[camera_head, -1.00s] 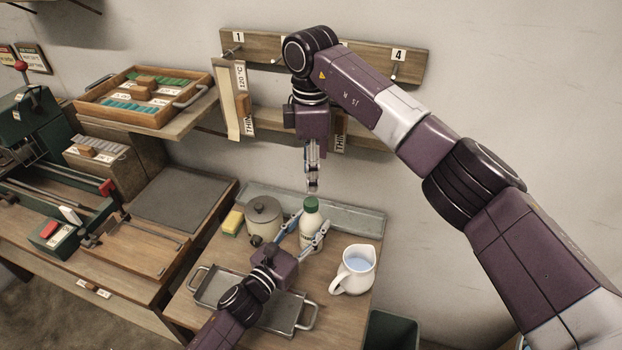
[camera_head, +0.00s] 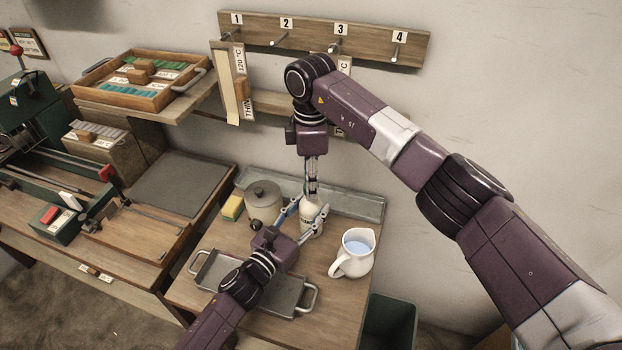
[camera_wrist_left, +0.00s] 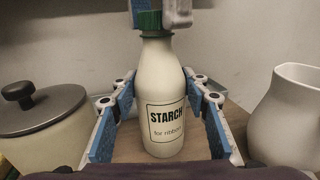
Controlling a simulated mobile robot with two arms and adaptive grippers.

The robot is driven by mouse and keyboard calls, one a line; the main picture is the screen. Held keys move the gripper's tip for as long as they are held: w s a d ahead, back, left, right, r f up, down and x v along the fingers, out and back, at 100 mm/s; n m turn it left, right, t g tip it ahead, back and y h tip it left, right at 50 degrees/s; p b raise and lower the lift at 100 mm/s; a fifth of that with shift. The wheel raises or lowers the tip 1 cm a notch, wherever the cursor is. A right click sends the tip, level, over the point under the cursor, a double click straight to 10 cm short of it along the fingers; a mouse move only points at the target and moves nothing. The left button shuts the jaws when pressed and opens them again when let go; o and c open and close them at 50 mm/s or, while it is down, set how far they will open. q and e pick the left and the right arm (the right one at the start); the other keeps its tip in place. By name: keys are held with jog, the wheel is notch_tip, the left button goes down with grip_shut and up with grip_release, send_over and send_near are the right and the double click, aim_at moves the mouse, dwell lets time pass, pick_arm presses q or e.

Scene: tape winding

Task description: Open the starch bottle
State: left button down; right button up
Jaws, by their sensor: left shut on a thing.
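The starch bottle (camera_head: 310,217) stands upright on the small table, white with a "STARCH for ribbon" label that reads clearly in the left wrist view (camera_wrist_left: 166,95). My left gripper (camera_head: 304,222) is shut on the bottle's body, one blue-padded finger on each side. The green cap (camera_wrist_left: 149,20) sits on the bottle's neck. My right gripper (camera_head: 312,190) points straight down at the cap, which it hides in the head view. Its fingertips show at the top edge of the left wrist view beside the cap; whether they are closed on it is unclear.
A lidded pot (camera_head: 263,203) and yellow sponge (camera_head: 232,208) stand left of the bottle; a white jug (camera_head: 355,254) of bluish liquid stands right. A metal tray (camera_head: 219,272) lies in front, under my left arm. A pegged rack (camera_head: 377,43) is on the wall behind.

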grip_shut()
jog(key=shift+n, duration=1.8)
jog(key=shift+o, duration=1.7)
grip_release()
jog(key=shift+r, duration=2.3)
pick_arm(q)
jog(key=c, duration=1)
grip_release()
jog(key=shift+c, duration=0.2)
jog(key=shift+s, duration=0.1)
